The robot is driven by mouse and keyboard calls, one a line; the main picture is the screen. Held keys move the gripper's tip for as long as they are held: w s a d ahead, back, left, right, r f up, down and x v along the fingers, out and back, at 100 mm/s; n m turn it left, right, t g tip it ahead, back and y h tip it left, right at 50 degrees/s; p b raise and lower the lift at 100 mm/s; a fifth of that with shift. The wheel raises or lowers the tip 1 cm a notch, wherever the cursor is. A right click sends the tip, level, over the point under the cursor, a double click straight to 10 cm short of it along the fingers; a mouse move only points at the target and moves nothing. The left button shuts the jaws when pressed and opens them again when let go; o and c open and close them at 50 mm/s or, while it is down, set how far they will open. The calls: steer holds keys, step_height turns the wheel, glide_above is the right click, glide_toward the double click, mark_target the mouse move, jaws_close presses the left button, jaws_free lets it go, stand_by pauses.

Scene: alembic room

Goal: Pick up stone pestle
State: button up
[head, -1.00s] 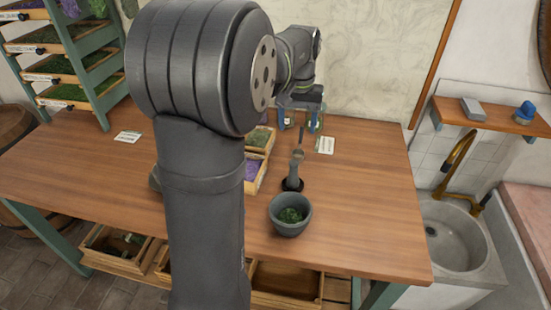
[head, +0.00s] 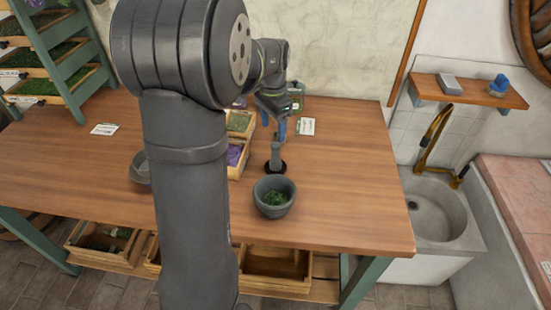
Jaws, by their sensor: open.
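The grey stone pestle (head: 275,154) stands upright on a small dark round base (head: 283,169) on the wooden table, just behind the mortar. The grey mortar (head: 272,211) holds green leaves. My gripper (head: 274,126) is open, with its blue fingers pointing down at the top of the pestle. One finger shows on each side of the pestle's upper end. I cannot tell whether they touch it.
Wooden trays of green and purple herbs (head: 235,152) stand left of the pestle. A grey bowl (head: 139,168) is partly hidden behind my arm. White cards (head: 305,127) lie on the table. The table (head: 350,190) is clear on the right, towards the sink (head: 437,207).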

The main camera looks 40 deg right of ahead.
mark_target(273, 145)
step_height(273, 145, down, 7)
steer(key=shift+f, duration=0.15)
steer(key=shift+s+d+f, duration=0.1)
steer(key=shift+d+f, duration=0.05)
steer(key=shift+f, duration=1.25)
steer(key=shift+s+d+f, duration=0.1)
steer(key=shift+d+f, duration=0.05)
steer(key=shift+f, duration=1.2)
jaws_close()
